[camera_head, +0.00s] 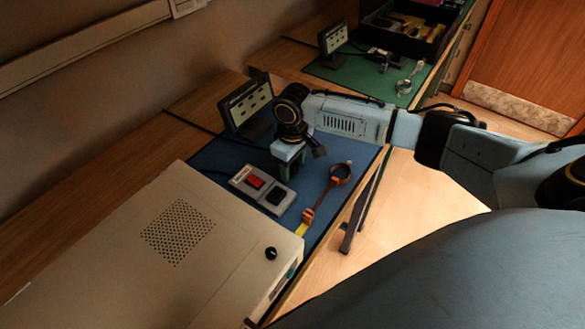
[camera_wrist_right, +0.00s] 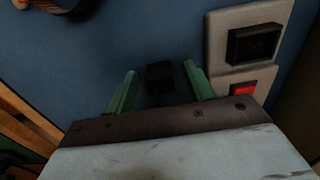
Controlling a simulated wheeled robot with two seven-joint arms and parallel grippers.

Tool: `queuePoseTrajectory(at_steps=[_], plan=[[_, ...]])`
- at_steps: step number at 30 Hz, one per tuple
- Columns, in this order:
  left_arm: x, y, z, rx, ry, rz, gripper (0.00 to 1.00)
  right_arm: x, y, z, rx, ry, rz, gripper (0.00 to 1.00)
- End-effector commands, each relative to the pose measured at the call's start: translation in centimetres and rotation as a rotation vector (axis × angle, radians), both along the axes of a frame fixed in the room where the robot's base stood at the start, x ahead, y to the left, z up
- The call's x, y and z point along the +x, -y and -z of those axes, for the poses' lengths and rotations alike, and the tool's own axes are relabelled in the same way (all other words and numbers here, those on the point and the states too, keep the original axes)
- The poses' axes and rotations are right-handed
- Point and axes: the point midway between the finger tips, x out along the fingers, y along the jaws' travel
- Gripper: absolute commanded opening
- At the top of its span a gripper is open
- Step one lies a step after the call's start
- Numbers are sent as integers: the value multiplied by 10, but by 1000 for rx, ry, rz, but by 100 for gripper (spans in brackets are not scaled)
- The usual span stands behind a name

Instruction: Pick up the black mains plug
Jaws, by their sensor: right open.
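The black mains plug (camera_wrist_right: 160,76) appears as a small dark block on the blue mat, between the fingers of my right gripper (camera_wrist_right: 159,86) in the right wrist view. The gripper is open, with one green finger on each side of the block. I cannot tell whether either finger touches it. In the head view my right gripper (camera_head: 290,165) points down over the blue mat beside the switch box, and I cannot make out the plug there. My left gripper is not in view.
A grey switch box (camera_head: 239,183) with red and black rockers sits close by; it also shows in the right wrist view (camera_wrist_right: 218,50). An orange-handled tool (camera_head: 309,214) lies near the mat's edge. A dark-framed panel (camera_head: 233,112) stands behind. A large beige case (camera_head: 120,235) fills the front left.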

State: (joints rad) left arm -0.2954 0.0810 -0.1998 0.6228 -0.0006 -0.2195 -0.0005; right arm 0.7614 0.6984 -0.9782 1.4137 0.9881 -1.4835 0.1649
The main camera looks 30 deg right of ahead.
Motion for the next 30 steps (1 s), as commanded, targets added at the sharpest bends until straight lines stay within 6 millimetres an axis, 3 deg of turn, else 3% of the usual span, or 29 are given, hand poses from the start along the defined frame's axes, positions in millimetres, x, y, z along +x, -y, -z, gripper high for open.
queuePoseTrajectory(at_steps=[3, 12, 22, 30], plan=[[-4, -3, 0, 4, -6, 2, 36, 0, 0, 0, 0, 0, 0, 50], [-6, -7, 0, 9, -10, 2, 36, 0, 0, 0, 0, 0, -1, 14], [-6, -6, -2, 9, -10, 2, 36, 1, 0, -9, 1, 2, -1, 14], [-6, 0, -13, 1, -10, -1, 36, 1, 0, -61, 1, 5, 0, 14]])
